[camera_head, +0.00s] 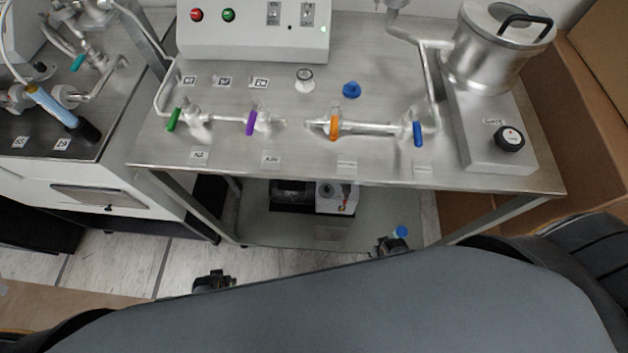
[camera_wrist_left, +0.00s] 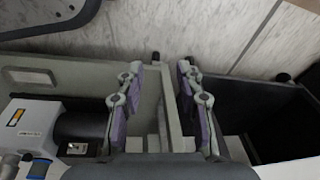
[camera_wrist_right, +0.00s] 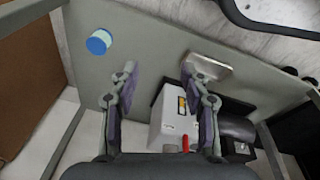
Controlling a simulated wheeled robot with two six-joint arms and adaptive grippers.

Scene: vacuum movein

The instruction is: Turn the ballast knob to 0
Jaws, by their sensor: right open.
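A vacuum pump with a white body (camera_head: 337,206) and a dark motor (camera_head: 292,194) stands on the lower shelf. A small round grey part on its top (camera_head: 326,190) may be the ballast knob; its marks are too small to read. The pump also shows in the right wrist view (camera_wrist_right: 171,124), with a red part on it, and at the left of the left wrist view (camera_wrist_left: 27,120). My left gripper (camera_wrist_left: 156,72) is open and empty, low in front of the bench. My right gripper (camera_wrist_right: 157,78) is open and empty above the shelf, apart from the pump.
The steel bench top (camera_head: 300,172) overhangs the shelf (camera_head: 275,230); its legs flank it. A blue cap (camera_wrist_right: 98,41) lies on the shelf. Glassware with coloured valves, a control box (camera_head: 252,40) and a stirrer base with a black knob (camera_head: 509,138) are on top.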

